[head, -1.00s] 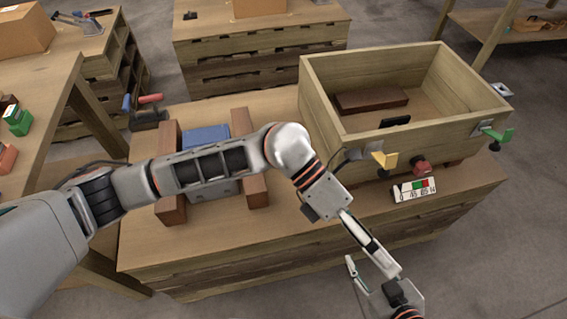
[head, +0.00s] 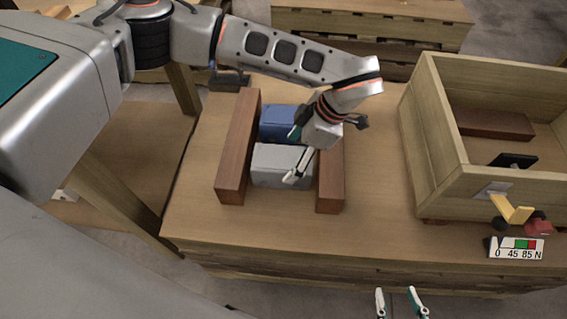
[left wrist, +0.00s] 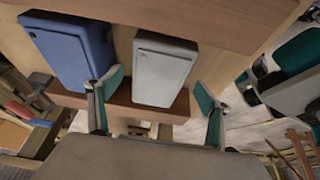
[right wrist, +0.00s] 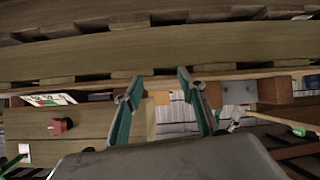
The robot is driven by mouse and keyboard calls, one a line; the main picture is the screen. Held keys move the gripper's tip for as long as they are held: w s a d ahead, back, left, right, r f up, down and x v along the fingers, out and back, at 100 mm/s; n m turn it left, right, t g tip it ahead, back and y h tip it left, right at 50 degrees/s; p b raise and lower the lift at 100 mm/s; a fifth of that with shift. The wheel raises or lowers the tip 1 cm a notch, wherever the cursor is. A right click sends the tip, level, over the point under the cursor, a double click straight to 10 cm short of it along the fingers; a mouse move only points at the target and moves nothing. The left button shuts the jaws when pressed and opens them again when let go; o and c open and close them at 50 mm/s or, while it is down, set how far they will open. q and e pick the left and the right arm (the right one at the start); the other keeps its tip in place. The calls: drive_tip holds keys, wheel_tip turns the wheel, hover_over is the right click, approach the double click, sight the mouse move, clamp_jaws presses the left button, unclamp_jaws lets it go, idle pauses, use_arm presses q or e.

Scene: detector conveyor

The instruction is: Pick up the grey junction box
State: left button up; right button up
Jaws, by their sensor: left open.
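The grey junction box (head: 282,165) lies on the wooden table between two dark brown blocks, in front of a blue box (head: 284,123). My left gripper (head: 295,155) is over it, reaching from behind and right, and hides part of both boxes. In the left wrist view the grey box (left wrist: 162,70) shows between the open fingers (left wrist: 155,105), with the blue box (left wrist: 72,48) to its left. I cannot tell whether the fingers touch the grey box. My right gripper (head: 400,303) is at the bottom edge of the head view; its open, empty fingers show in the right wrist view (right wrist: 158,95).
Brown blocks stand left (head: 238,150) and right (head: 331,180) of the boxes. A wooden crate (head: 432,140) stands on the right, with a yellow bracket (head: 511,209), a red knob (head: 538,227) and a scale label (head: 517,249) at its front. The table front (head: 270,235) is clear.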

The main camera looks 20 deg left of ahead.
use_arm(q)
drive_tip(key=shift+x, duration=1.05)
drive_tip(key=shift+s+f, duration=0.1)
drive_tip(key=shift+f, duration=0.1)
drive_tip(key=b+x, duration=0.2)
drive_tip(key=x, duration=0.1)
drive_tip(key=shift+d+f, duration=0.15)
drive_tip(key=shift+f, duration=0.05)
drive_tip(key=shift+x, duration=0.9)
drive_tip(key=shift+w+r, duration=0.15)
drive_tip(key=shift+w, duration=0.05)
drive_tip(key=c, duration=2.1)
drive_tip(key=shift+r, duration=0.1)
drive_tip(key=shift+c, duration=0.3)
use_arm(e)
drive_tip(key=shift+w+a+r+m+t+y, duration=0.15)
drive_tip(key=shift+a+r, duration=0.1)
drive_tip(key=shift+a, duration=0.35)
drive_tip(key=shift+w+a+r+m+t+y, duration=0.1)
drive_tip(key=shift+a+r+m+t+y, duration=0.1)
drive_tip(key=shift+a, duration=0.35)
